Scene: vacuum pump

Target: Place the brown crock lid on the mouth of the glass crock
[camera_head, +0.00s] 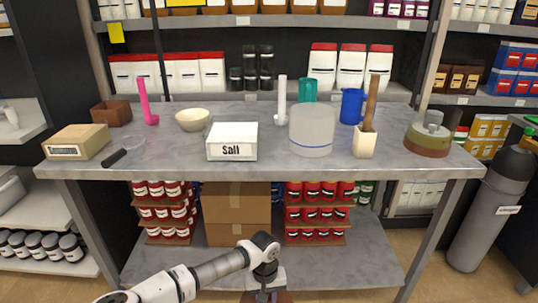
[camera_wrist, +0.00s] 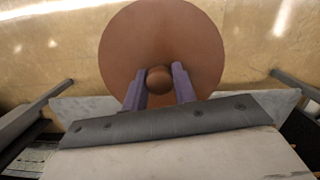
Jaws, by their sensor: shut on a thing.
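The glass crock (camera_head: 312,132) is a pale, translucent cylinder with a blue line near its base. It stands upright on the grey counter, right of the middle in the head view. My gripper (camera_wrist: 160,85) has purple fingers shut on the round knob of the brown crock lid (camera_wrist: 190,40). The lid is a flat brown disc in the wrist view. In the head view my gripper (camera_head: 267,294) is low at the bottom edge, in front of and below the counter, well apart from the crock. Only a little of the lid shows there.
On the counter (camera_head: 270,168), a white Salt box (camera_head: 232,142) stands left of the crock. A cream holder (camera_head: 364,143) with a wooden tool, a blue mug (camera_head: 352,106) and a green mug (camera_head: 307,90) are close by. Cardboard boxes (camera_head: 236,205) and red cans sit below.

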